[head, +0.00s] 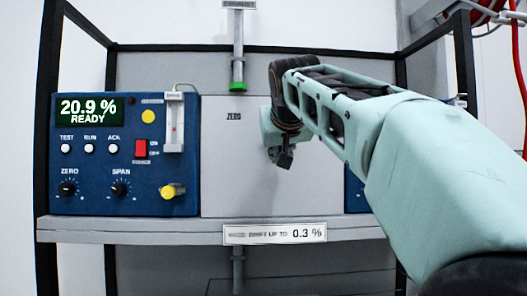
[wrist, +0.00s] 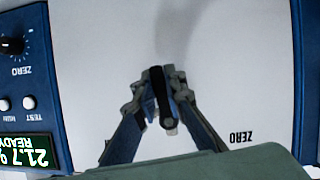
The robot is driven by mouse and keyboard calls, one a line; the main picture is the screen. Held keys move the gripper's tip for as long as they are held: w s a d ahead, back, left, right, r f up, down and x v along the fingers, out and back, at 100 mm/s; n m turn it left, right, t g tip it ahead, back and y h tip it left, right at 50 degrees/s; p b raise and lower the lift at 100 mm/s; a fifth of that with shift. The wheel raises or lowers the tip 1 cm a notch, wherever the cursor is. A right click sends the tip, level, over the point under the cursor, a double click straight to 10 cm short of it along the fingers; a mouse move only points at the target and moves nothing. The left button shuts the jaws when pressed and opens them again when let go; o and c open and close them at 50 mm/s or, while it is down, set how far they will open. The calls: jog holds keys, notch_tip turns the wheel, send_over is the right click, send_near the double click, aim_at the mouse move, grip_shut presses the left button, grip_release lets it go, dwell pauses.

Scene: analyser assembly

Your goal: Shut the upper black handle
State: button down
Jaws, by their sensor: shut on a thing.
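The black handle (wrist: 158,92) is a narrow dark lever in front of the grey-white panel marked ZERO (wrist: 215,60). In the wrist view it lies between the fingers of my gripper (wrist: 160,84), which is shut on it. A small pale piece shows at the handle's lower end. In the head view my gripper (head: 281,157) is in front of the same panel, right of and below the ZERO label. There the handle cannot be told apart from the dark fingers. How far the handle is turned is unclear.
Left of the panel is a blue analyser (head: 130,190) with a display, knobs and a yellow valve knob (head: 173,190). A vertical pipe with a green collar (head: 238,86) stands above. A grey shelf (head: 140,228) with a 0.3 % label (head: 274,234) runs below. Black frame posts flank it.

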jog(key=shift+a+m+y, duration=0.25)
jog(key=shift+m+y, duration=0.15)
jog(key=shift+m, duration=0.2)
jog(key=c, duration=2)
grip_release()
jog(key=shift+o, duration=0.2)
